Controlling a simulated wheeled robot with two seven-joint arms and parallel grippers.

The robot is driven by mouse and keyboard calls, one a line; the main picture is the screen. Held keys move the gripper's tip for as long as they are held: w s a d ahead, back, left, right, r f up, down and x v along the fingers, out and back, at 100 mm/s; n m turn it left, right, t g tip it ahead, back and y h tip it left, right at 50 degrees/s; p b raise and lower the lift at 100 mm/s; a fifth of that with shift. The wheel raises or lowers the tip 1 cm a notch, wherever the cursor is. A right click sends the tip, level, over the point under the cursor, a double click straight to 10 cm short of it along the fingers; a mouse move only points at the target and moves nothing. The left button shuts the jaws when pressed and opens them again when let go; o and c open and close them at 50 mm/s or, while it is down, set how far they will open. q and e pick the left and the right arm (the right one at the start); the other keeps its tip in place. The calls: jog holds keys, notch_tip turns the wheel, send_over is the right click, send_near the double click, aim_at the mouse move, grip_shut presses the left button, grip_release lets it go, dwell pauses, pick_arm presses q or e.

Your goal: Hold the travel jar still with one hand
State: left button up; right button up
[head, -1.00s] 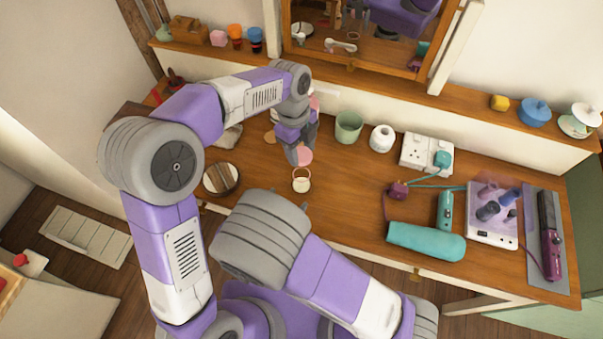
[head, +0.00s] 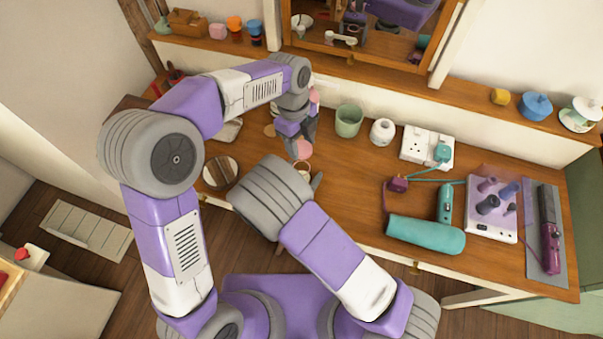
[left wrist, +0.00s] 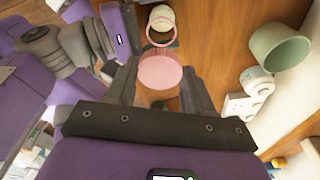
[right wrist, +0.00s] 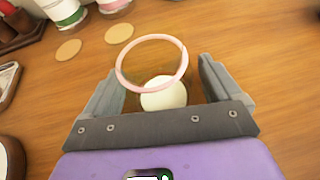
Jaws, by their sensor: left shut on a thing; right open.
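The travel jar (head: 303,167) looks like a small clear jar with a pink rim and a cream-coloured inside, standing on the wooden desk. In the right wrist view the jar (right wrist: 163,95) is between the open fingers of my right gripper (right wrist: 162,65), with gaps at both sides. It also shows in the left wrist view (left wrist: 160,20). My left gripper (left wrist: 160,88) is shut on a round pink lid (left wrist: 160,72), held close beside and above the jar; the lid also shows in the head view (head: 304,148). My right arm partly hides the right gripper (head: 309,181) in the head view.
A green cup (head: 349,121), a white round pot (head: 382,131) and a white socket box (head: 427,146) stand to the right. A round mirror (head: 220,172) lies to the left. A teal hair dryer (head: 425,234) lies near the front edge.

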jog(key=shift+w+d+f, duration=0.1)
jog(key=shift+w, duration=0.15)
jog(key=shift+c, duration=0.4)
jog(key=c, duration=1.4)
pick_arm(q)
jog(key=shift+a+f, duration=0.1)
jog(key=shift+f, duration=2.4)
pick_arm(e)
jog(key=shift+c, duration=0.2)
